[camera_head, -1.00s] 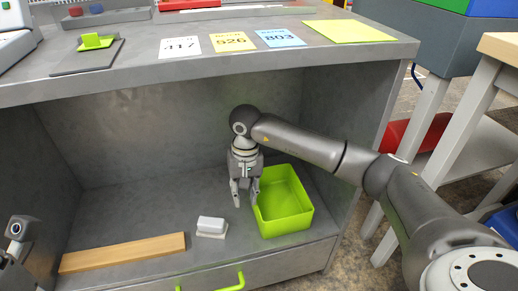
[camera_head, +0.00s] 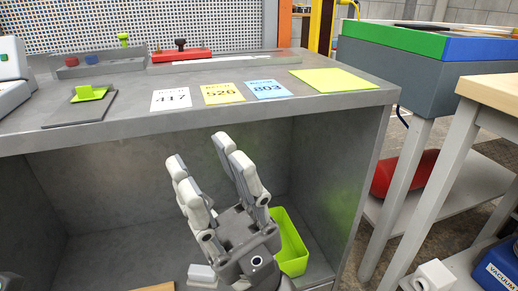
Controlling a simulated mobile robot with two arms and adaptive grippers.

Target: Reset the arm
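My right gripper (camera_head: 205,155) is raised in front of the shelf opening, with its fingers pointing up. Its fingers are apart and nothing is between them. The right gripper's body partly hides the green bin (camera_head: 293,245), which stands on the lower shelf behind it and to the right. A white block (camera_head: 202,273) lies on the lower shelf, left of the gripper's base. Only an edge of the wooden board (camera_head: 155,287) shows at the bottom of the view. Of my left arm, at most a small dark piece shows at the bottom left corner; its gripper is not visible.
The grey bench top (camera_head: 330,102) overhangs the opening just above the raised fingers. Number cards, a yellow-green sheet (camera_head: 335,80) and a dark plate with a green block (camera_head: 90,93) lie on it. A wooden-topped table (camera_head: 495,85) stands at the right.

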